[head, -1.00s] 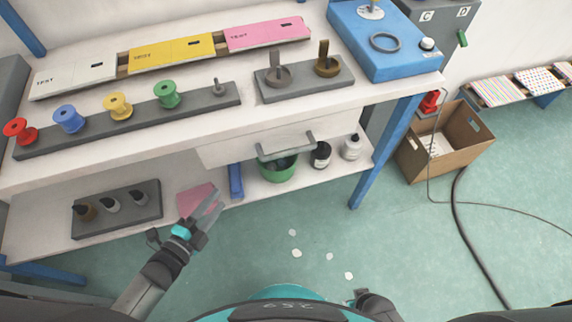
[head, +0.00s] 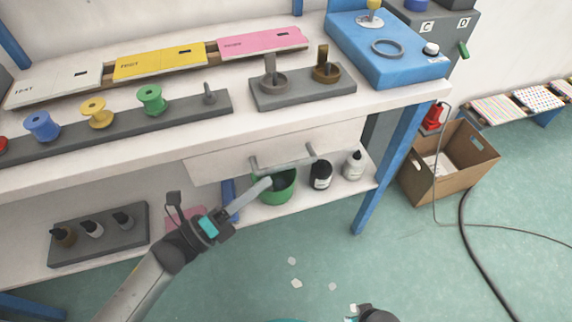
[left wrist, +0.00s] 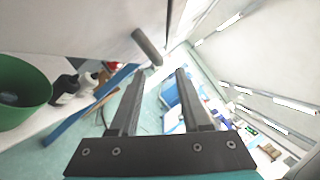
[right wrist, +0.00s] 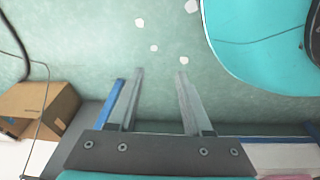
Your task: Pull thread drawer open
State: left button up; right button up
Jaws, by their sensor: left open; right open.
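The thread drawer (head: 220,165) is a white box front under the worktop, apparently closed, with a grey bar handle (head: 290,160). The handle also shows in the left wrist view (left wrist: 147,46), just beyond my fingertips. My left gripper (head: 264,184) is open and empty. Its fingertips are just below the left part of the handle; whether they touch it, I cannot tell. In the left wrist view, the left gripper's fingers (left wrist: 160,72) are parted, with nothing between them. My right gripper (right wrist: 160,75) is open and empty over the floor, and only partly visible at the head view's bottom edge.
A green bucket (head: 277,192), a black bottle (head: 321,176) and a white bottle (head: 353,166) stand on the lower shelf behind the handle. A blue table leg (head: 390,165) stands at right, beside a cardboard box (head: 452,168). The floor in front is open, with scattered pale scraps.

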aim_at(286, 164)
pick_arm(q)
jog(key=x, duration=0.7)
grip_shut()
dwell(1.3)
